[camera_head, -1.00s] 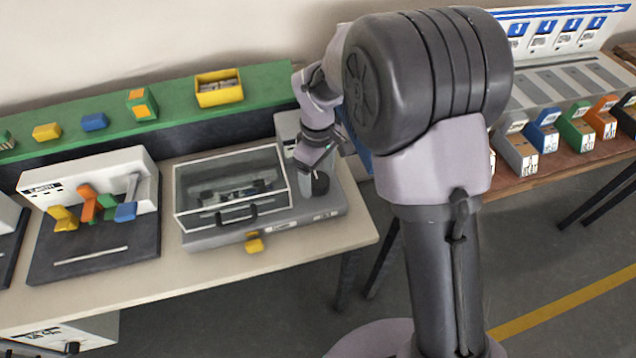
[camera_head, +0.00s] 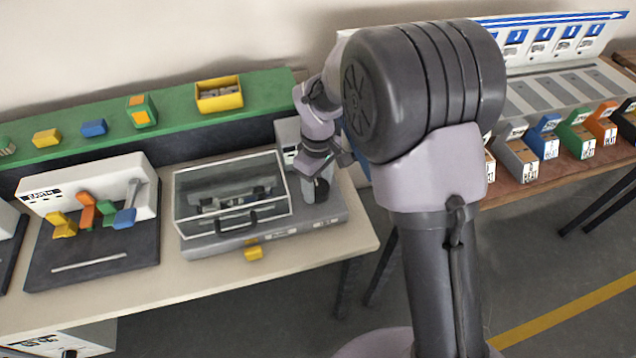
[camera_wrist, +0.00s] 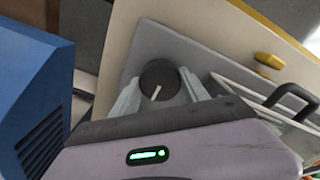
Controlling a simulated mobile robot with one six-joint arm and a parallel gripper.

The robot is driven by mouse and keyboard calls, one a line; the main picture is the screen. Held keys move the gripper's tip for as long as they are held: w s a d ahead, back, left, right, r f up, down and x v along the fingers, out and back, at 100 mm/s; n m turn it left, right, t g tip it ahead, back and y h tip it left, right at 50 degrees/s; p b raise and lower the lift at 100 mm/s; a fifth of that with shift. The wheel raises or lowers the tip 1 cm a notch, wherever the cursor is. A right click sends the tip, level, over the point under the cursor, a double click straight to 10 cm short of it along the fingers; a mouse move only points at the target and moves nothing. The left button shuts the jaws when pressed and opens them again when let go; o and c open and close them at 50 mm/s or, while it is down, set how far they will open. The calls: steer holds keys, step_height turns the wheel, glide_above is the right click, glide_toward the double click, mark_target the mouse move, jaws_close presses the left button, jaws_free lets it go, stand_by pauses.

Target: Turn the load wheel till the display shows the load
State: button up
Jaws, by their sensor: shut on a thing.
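The load wheel (camera_wrist: 158,76) is a dark round knob with a short white mark, on the grey base of the lamination tester. In the wrist view my gripper (camera_wrist: 161,86) has one pale finger on each side of the wheel and is shut on it. In the head view the wheel (camera_head: 321,188) shows as a dark shape under my gripper, at the right end of the tester base (camera_head: 330,212). The upright housing (camera_head: 288,130) behind it is partly hidden by my arm. I cannot read any load on a display.
A clear-lidded box with a black handle (camera_head: 236,224) stands left of the wheel. A yellow tab (camera_head: 253,253) is at the base's front. A blue housing (camera_wrist: 30,95) stands close on the left in the wrist view. Bare table (camera_head: 350,236) lies front right.

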steer(key=m+p, duration=0.1)
steer(key=m, duration=0.3)
steer(key=shift+m, duration=0.3)
steer(key=m, duration=0.5)
steer(key=shift+p, duration=0.3)
steer(key=m, duration=0.5)
steer(key=shift+a+m, duration=0.1)
steer(key=shift+m, duration=0.3)
steer(key=m+b, duration=0.1)
steer(key=m, duration=0.3)
steer(key=shift+m, duration=0.3)
steer(key=o, duration=1.4)
steer(key=shift+c, duration=0.2)
